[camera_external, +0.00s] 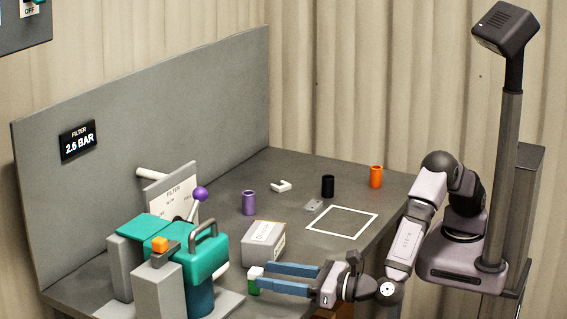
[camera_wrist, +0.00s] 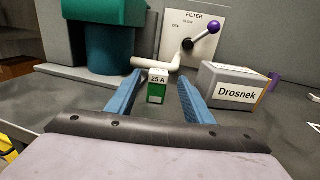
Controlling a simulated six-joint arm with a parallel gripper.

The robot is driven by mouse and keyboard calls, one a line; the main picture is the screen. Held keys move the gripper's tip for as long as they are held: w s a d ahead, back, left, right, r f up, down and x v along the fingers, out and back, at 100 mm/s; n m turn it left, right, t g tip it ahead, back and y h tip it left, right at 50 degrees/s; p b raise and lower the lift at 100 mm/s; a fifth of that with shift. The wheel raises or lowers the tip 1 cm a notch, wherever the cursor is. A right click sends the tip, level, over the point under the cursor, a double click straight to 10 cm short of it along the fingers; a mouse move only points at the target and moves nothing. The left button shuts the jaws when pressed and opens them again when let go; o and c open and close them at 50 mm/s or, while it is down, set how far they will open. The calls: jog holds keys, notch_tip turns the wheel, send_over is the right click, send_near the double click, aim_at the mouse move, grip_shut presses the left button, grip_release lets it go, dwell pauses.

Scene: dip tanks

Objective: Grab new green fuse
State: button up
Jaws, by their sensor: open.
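The green fuse (camera_external: 254,281) is a small block with a white top, standing upright on the table in front of the grey box. In the wrist view the fuse (camera_wrist: 157,88) shows a "25 A" label on its white part. My gripper (camera_external: 262,278) is open, with its two blue fingers pointing at the fuse. In the wrist view my gripper (camera_wrist: 163,88) has one finger on each side of the fuse, near the fingertips, with a gap on both sides.
A grey box labelled "Drosnek" (camera_wrist: 232,88) stands close to the right finger. The teal filter unit (camera_external: 203,258) stands at left, with a purple-knobbed lever (camera_external: 200,194) behind. Purple (camera_external: 249,203), black (camera_external: 328,186) and orange (camera_external: 376,177) cylinders stand farther back. A white square outline (camera_external: 341,207) is empty.

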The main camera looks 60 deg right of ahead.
aim_at(261, 273)
jog(key=shift+w+a+p, duration=0.15)
jog(key=shift+w+a, duration=0.05)
jog(key=shift+w, duration=0.55)
jog(key=shift+w+a+p, duration=0.15)
jog(key=shift+w+p, duration=0.05)
jog(key=shift+w, duration=0.5)
jog(key=shift+w+a+p, duration=0.15)
jog(key=shift+w+a, duration=0.05)
jog(key=shift+w, duration=0.55)
jog(key=shift+c, duration=0.4)
jog(key=c, duration=1.1)
jog(key=shift+o, duration=0.2)
jog(key=shift+r, duration=0.15)
